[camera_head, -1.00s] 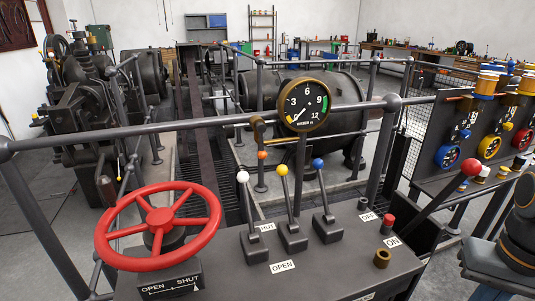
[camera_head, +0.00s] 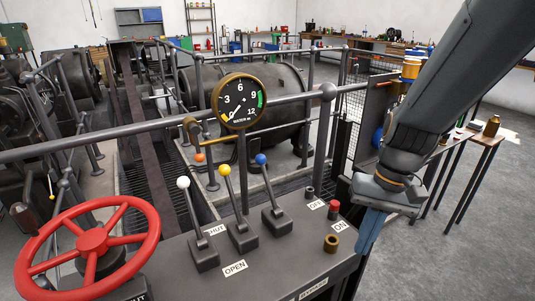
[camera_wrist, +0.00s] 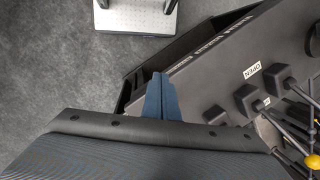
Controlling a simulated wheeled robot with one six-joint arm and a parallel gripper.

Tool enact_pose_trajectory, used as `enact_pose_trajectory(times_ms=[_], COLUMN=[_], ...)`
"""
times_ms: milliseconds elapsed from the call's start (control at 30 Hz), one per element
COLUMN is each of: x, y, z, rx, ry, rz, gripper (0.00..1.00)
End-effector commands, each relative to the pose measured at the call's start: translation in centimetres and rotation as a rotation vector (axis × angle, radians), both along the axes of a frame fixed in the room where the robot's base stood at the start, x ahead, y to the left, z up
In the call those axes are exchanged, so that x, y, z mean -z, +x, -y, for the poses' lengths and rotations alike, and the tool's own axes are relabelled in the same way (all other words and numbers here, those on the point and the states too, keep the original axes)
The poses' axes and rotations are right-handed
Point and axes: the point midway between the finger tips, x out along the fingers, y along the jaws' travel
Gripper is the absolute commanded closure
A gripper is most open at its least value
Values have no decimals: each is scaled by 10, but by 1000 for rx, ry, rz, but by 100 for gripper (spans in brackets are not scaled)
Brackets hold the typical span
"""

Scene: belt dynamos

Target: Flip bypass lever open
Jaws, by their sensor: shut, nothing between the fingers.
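Three levers with black bases stand in a row on the grey console (camera_head: 300,262): one with a white knob (camera_head: 183,182), one with a yellow knob (camera_head: 225,170) and one with a blue knob (camera_head: 261,159). All three lean toward the far side. I cannot tell which is the bypass lever. A SHUT plate (camera_head: 215,229) and an OPEN plate (camera_head: 235,268) lie by them. My gripper (camera_head: 368,236), with blue fingers, is shut and empty at the console's right end, apart from the levers. In the wrist view the fingers (camera_wrist: 158,97) point at the console's edge.
A red handwheel (camera_head: 91,241) is at the left of the console. A red button (camera_head: 333,209) and a brass knob (camera_head: 331,243) stand near the right end. A rail with a round gauge (camera_head: 239,101) crosses behind the levers. Open floor (camera_head: 470,250) lies at right.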

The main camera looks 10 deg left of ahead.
Motion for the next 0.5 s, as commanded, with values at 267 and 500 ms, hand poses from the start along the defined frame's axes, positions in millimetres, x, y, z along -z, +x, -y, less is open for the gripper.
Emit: enact_pose_trajectory(times_ms=[267,500], x=[-9,-25], y=[99,189], z=[-77,-131], rx=[81,96], ry=[384,766], rz=[-170,-192], gripper=[100,100])
